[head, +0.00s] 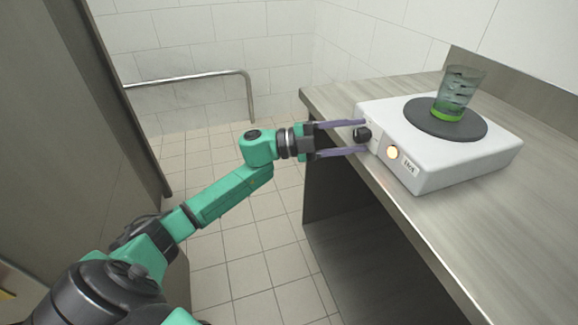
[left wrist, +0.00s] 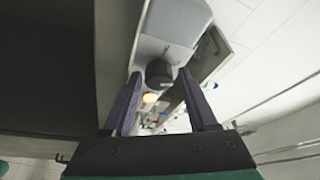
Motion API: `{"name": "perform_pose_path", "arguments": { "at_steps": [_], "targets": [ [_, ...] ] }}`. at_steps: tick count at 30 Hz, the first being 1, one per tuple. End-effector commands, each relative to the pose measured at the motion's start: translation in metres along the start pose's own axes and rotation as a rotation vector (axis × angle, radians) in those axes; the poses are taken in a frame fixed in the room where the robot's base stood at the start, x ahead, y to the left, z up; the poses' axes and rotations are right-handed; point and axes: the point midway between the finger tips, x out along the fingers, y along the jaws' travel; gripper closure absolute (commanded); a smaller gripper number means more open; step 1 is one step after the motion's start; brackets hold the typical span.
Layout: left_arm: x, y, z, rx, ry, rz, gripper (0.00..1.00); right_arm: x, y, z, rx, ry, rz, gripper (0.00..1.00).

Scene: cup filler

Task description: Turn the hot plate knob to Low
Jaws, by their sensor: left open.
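The white hot plate (head: 455,158) stands on the counter, with a round dark heating disc (head: 470,126) on top. Its black knob (head: 362,134) is on the front face, beside a glowing light (head: 392,152) and a label that seems to read "Hot". My left gripper (head: 343,138) is open, its two purple fingers reaching toward the front face, one above and one below the knob. In the left wrist view the knob (left wrist: 158,73) lies between and just beyond the fingertips (left wrist: 160,82). Contact with the knob cannot be told. My right gripper is not in view.
A glass (head: 459,88) with a green base band stands on the disc. The counter (head: 490,235) has a front edge close to the hot plate. A metal rail (head: 190,78) is on the back wall. The tiled floor (head: 235,240) is clear.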

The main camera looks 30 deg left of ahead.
Motion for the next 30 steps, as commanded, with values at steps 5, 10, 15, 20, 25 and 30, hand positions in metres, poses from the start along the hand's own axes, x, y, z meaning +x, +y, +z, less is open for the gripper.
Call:
{"name": "perform_pose_path", "arguments": {
  "at_steps": [5, 10, 15, 20, 25, 30],
  "targets": [
    [0.003, 0.002, -0.005, -0.451, 0.007, -0.180, 0.29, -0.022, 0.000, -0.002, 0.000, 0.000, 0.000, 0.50],
    [0.003, 0.000, -0.006, -0.914, 0.004, -0.378, 0.29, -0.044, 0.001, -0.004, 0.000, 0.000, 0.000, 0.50],
    [-0.024, 0.017, -0.006, -1.050, -0.005, -0.430, 0.29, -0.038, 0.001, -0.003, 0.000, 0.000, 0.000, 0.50],
    [-0.058, 0.030, -0.014, -1.047, -0.004, -0.427, 0.29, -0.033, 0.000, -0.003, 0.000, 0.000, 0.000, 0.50],
    [-0.097, 0.044, -0.023, -1.046, -0.004, -0.427, 0.29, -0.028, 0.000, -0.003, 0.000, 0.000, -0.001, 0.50],
    [-0.136, 0.058, -0.032, -1.044, -0.003, -0.426, 0.29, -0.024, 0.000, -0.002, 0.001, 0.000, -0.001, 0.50]
  ]
}}
